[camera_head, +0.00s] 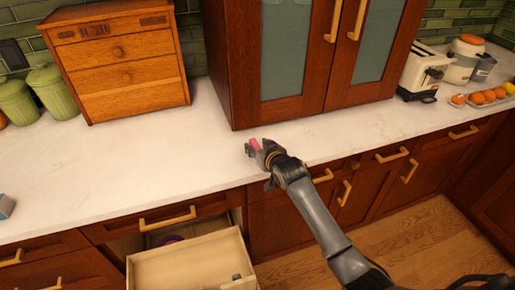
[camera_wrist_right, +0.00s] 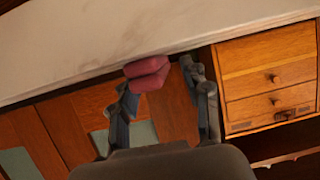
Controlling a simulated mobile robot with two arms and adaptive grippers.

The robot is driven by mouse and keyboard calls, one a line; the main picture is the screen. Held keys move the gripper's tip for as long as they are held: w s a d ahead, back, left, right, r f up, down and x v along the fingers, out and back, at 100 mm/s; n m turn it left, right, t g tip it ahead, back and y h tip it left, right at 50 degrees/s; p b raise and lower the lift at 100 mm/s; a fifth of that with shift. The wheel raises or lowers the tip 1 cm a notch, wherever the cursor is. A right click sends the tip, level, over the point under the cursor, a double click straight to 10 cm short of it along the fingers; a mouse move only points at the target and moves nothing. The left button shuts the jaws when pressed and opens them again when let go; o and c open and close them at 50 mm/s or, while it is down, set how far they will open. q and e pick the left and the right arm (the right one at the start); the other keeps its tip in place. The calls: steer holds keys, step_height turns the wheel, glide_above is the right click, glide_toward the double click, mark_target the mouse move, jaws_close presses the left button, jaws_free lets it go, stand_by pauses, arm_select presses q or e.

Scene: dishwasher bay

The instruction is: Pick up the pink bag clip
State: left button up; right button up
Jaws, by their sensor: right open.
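The pink bag clip (camera_head: 255,144) is small and lies at the front part of the white counter, in front of the tall cabinet. In the right wrist view the clip (camera_wrist_right: 147,73) shows at the fingertips, nearer the left finger. My right gripper (camera_head: 259,160) is right at the clip, coming from the front edge of the counter. Its two fingers (camera_wrist_right: 163,80) are apart in the wrist view. I cannot tell whether a finger touches the clip. The gripper partly hides the clip in the head view. My left gripper is not in view.
A tall cabinet (camera_head: 240,60) stands just behind the clip. A wooden drawer box (camera_head: 120,62) and green canisters (camera_head: 50,92) stand at the left. A toaster (camera_head: 422,68) stands at the right. An open drawer (camera_head: 190,262) sticks out below. The counter's left middle (camera_head: 130,155) is clear.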

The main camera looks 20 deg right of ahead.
steer(key=shift+w+f, duration=0.2)
steer(key=shift+w, duration=0.15)
jaws_close()
steer(key=shift+r, duration=0.1)
